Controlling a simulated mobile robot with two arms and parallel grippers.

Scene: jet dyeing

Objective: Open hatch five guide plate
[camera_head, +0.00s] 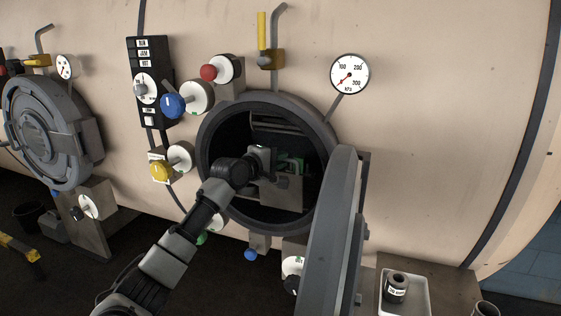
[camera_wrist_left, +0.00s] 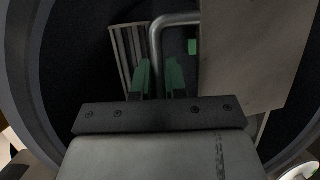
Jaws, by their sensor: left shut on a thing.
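The hatch opening (camera_head: 222,128) is a dark round hole in the tank, with its door (camera_head: 335,240) swung open to the right. The guide plate (camera_head: 285,193) is a flat grey sheet inside the opening. It fills the right side of the left wrist view (camera_wrist_left: 250,50). A bent metal rod handle (camera_wrist_left: 170,20) runs from the plate and down between my green fingers. My left gripper (camera_head: 285,162) reaches into the hatch, and in the left wrist view (camera_wrist_left: 160,78) its fingers are shut on the handle. The handle's lower end is hidden. My right gripper is not in view.
A slatted grey panel (camera_wrist_left: 130,50) sits left of the handle inside the hatch. The hatch rim surrounds my arm. Blue (camera_head: 172,105), red (camera_head: 209,72) and yellow (camera_head: 159,169) knobs stand close left. A tray (camera_head: 421,300) holding a dark cup is at lower right.

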